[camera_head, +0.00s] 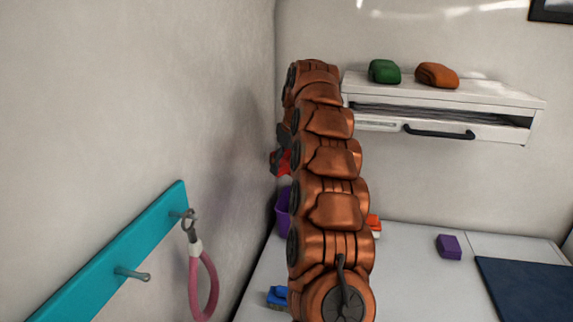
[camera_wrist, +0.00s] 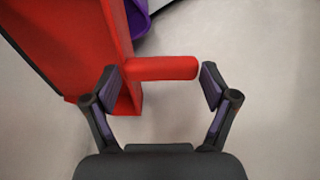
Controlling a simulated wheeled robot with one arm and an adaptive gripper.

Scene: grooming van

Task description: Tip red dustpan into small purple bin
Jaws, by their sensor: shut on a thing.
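The red dustpan (camera_wrist: 112,45) fills the upper left of the wrist view, and its short handle (camera_wrist: 165,68) lies between my fingers. My gripper (camera_wrist: 163,85) is shut on this handle. In the head view a bit of the red dustpan (camera_head: 283,163) shows left of my copper arm, by the wall; the arm hides most of it and my gripper. The purple bin (camera_head: 283,208) stands partly hidden behind my arm, below the dustpan. Its purple edge also shows at the top of the wrist view (camera_wrist: 157,14). Whether anything lies in the dustpan or bin is hidden.
A white wall drawer unit (camera_head: 455,95) carries a green object (camera_head: 384,71) and an orange one (camera_head: 437,75). A purple block (camera_head: 449,247) and a blue item (camera_head: 278,297) lie on the white surface. A teal rail (camera_head: 120,262) with a pink loop (camera_head: 203,285) is at left.

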